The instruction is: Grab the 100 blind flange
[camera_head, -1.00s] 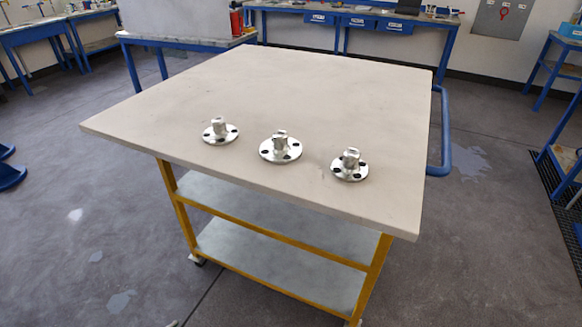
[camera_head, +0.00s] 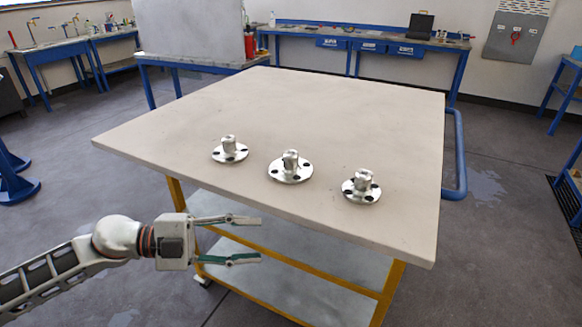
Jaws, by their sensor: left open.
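Three silver flanges with bolt holes and a raised centre stub stand on the pale table top (camera_head: 290,100): a left flange (camera_head: 230,151), a middle flange (camera_head: 290,169) and a right flange (camera_head: 361,188). The middle one looks slightly larger. I cannot read any size marks, so I cannot tell which is the 100 blind flange. My left gripper (camera_head: 258,240) is open and empty, with its fingers pointing right. In the picture it lies below the left and middle flanges, in front of the table's front edge. My right gripper is not in view.
The table is a trolley with yellow legs, lower shelves (camera_head: 290,270) and a blue handle (camera_head: 460,155) on the right. The table top behind the flanges is clear. Blue workbenches (camera_head: 365,38) stand along the back wall.

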